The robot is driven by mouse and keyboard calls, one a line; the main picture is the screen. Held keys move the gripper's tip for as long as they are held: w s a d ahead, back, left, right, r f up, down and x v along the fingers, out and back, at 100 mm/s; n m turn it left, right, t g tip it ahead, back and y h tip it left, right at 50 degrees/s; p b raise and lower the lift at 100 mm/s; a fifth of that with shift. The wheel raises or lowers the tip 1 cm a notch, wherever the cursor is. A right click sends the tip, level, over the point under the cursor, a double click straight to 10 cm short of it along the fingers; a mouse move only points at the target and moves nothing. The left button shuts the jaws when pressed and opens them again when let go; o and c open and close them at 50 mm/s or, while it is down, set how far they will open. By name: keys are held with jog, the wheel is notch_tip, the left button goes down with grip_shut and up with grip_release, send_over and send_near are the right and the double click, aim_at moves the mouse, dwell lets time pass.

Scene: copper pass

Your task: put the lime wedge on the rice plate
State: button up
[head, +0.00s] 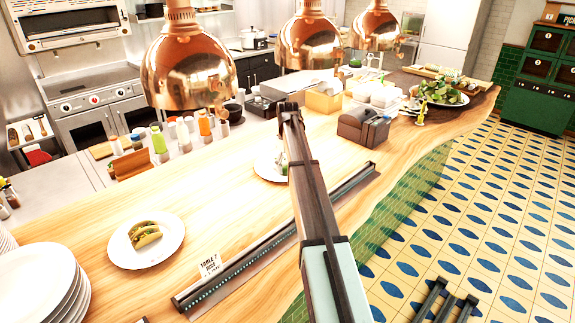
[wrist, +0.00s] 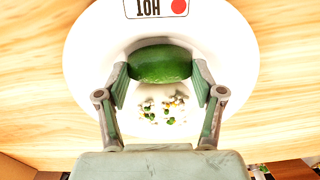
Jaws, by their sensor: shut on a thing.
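In the wrist view, my gripper (wrist: 160,84) is shut on a dark green lime wedge (wrist: 160,64), with one finger at each end of it. Beneath is the white rice plate (wrist: 235,60), with a small pile of rice and colored bits (wrist: 162,109) just below the wedge in the picture. I cannot tell whether the wedge touches the plate or hangs slightly above it. In the head view, the rice plate (head: 264,168) is on the wooden counter, partly hidden behind my arm. My gripper and the wedge cannot be made out there.
A taco plate (head: 165,247) and a table card (head: 210,268) are at the front left, beside a long dark rail (head: 250,255). Plates are stacked (head: 40,280) at the left edge. Copper lamps (head: 190,70) hang over the counter. A dark holder (head: 363,128) stands right of my arm.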

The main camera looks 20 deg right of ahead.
jog(key=shift+f, duration=0.1)
jog(key=o, duration=0.9)
notch_tip(320, 180, up, 12)
jog(key=b, duration=0.3)
